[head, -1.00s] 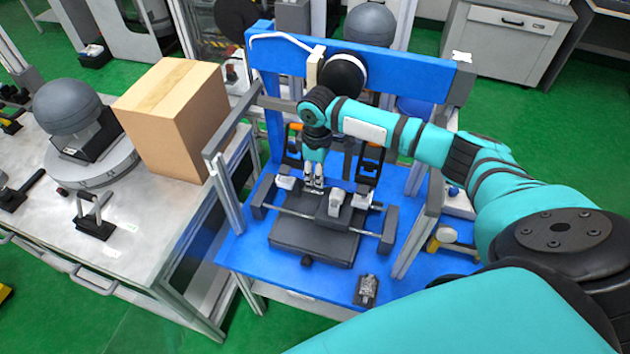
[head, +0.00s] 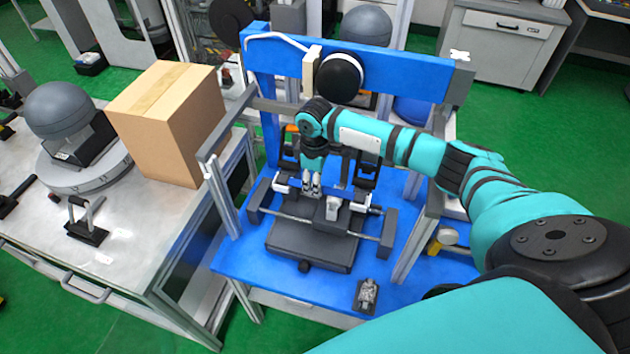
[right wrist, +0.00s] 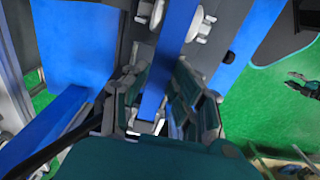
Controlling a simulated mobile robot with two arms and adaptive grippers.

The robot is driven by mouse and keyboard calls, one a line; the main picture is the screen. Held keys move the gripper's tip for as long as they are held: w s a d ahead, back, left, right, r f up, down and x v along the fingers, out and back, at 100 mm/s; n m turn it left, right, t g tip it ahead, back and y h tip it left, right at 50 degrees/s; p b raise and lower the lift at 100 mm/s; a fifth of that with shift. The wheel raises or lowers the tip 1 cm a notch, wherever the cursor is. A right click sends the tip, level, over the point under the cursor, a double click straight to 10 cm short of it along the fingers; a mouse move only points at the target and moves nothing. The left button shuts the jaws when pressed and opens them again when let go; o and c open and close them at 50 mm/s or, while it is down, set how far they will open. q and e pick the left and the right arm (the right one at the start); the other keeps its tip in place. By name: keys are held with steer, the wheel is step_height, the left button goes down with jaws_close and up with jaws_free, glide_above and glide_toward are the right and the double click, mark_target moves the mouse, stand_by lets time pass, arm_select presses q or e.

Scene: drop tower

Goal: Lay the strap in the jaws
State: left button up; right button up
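The jaws sit on a dark fixture (head: 310,247) on the blue table. One pale jaw (head: 282,188) is at left and another (head: 333,208) is at right. My right gripper (head: 311,185) points down between them, close to the left jaw; its fingertips are close together. In the right wrist view the fingers (right wrist: 163,65) stand either side of a flat blue strip (right wrist: 180,25), with pale jaw parts beyond. I cannot tell whether this strip is the strap or whether the fingers grip it. No strap is clear in the head view. My left gripper is out of view.
A blue crossbeam (head: 415,75) with a black round weight (head: 340,77) stands behind the arm. Metal posts (head: 222,195) flank the fixture. A small dark holder (head: 367,295) lies at the front. A cardboard box (head: 168,120) stands on the left bench.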

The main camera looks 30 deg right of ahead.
steer(key=o, duration=0.5)
steer(key=shift+c, duration=0.2)
step_height(320, 180, up, 12)
steer(key=shift+f, duration=0.1)
stand_by(0.6)
